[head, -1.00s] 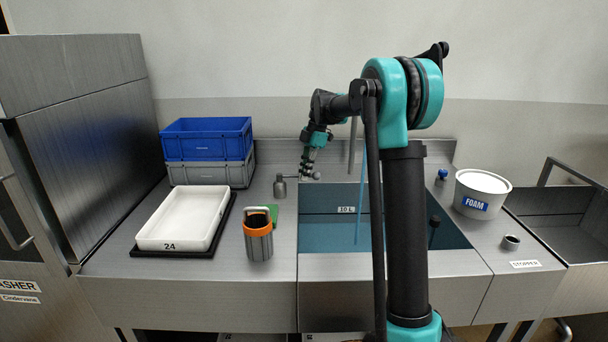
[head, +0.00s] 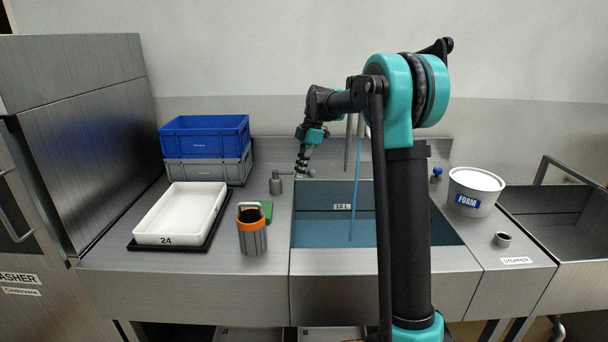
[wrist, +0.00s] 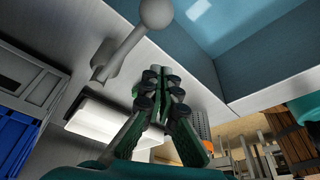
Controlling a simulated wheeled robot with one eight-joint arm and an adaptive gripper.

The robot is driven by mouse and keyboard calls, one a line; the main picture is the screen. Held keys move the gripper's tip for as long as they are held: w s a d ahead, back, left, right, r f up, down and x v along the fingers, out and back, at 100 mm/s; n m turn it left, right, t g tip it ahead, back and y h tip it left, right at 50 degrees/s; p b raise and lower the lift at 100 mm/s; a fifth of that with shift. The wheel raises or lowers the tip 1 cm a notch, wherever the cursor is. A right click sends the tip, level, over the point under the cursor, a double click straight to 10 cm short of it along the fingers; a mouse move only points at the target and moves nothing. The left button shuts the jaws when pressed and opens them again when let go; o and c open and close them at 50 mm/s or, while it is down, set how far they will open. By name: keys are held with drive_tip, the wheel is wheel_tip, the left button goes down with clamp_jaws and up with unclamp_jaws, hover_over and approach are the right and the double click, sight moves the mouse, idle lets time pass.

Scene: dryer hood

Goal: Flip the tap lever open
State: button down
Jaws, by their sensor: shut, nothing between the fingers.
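The tap lever is a grey bar ending in a ball (head: 312,173). It reaches right from a short grey post (head: 275,186) on the counter left of the basin. In the wrist view, the lever bar (wrist: 124,48) and its ball show at the top left. My gripper (head: 299,174) points down beside the lever, close to the ball; I cannot tell whether they touch. In the wrist view, my gripper (wrist: 160,78) has its fingers together with nothing between them. A thin blue stream (head: 355,195) runs down from the spout (head: 348,145) into the basin.
The basin (head: 320,228) holds blue water. To its left are an orange-rimmed grey container (head: 252,238), a white tray (head: 180,210) and stacked crates (head: 206,137). A FOAM tub (head: 475,190) and a small dark cup (head: 502,240) stand at right.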

wheel_tip(320, 180, up, 8)
drive_tip(key=w, duration=0.2)
drive_tip(key=shift+w+f, duration=0.15)
drive_tip(key=shift+f, duration=0.05)
